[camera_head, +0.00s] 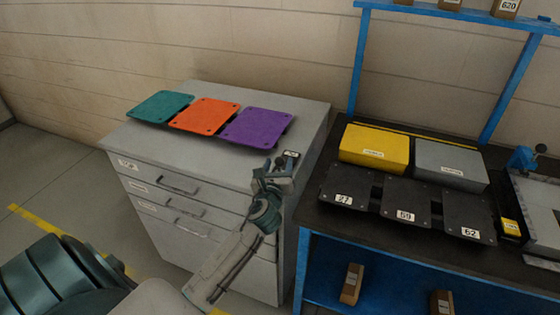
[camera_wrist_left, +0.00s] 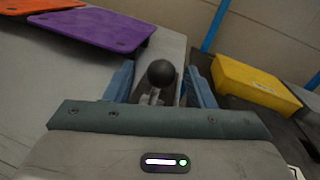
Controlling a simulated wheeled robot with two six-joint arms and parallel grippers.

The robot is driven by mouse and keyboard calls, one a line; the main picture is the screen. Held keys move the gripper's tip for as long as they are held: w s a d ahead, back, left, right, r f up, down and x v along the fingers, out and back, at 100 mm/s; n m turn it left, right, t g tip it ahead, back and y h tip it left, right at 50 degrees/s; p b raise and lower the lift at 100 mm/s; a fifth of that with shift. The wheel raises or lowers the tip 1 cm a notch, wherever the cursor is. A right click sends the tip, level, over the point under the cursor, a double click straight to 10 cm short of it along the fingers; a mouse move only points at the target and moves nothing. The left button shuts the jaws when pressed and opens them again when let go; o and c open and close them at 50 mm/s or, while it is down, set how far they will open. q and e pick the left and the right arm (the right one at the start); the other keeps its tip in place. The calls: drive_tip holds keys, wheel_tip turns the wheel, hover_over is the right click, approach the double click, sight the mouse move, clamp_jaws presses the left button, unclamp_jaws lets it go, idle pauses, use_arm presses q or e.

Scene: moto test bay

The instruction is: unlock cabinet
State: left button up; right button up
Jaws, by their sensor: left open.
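The grey cabinet (camera_head: 300,115) stands at left centre in the head view. Its drawers have dark handles, and a label near the upper left of its front seems to read "TOP". My left gripper (camera_head: 275,174) is at the cabinet's front right top edge. A small dark piece (camera_head: 291,154) shows just beyond it. In the left wrist view, a black ball knob (camera_wrist_left: 161,73) on a short light stem lies between the open blue fingers. I cannot tell whether the fingers touch it. The lower stem is partly hidden by the gripper body. My right gripper is not in view.
Teal (camera_head: 160,105), orange (camera_head: 204,115) and purple (camera_head: 257,126) plates lie on the cabinet top. To the right, a blue-framed bench holds a yellow box (camera_head: 375,146), a grey box (camera_head: 450,165) and dark numbered plates (camera_head: 405,202). A narrow gap separates cabinet and bench.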

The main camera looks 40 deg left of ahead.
use_arm(q)
drive_tip(key=b+v, duration=0.1)
drive_tip(key=v, duration=0.7)
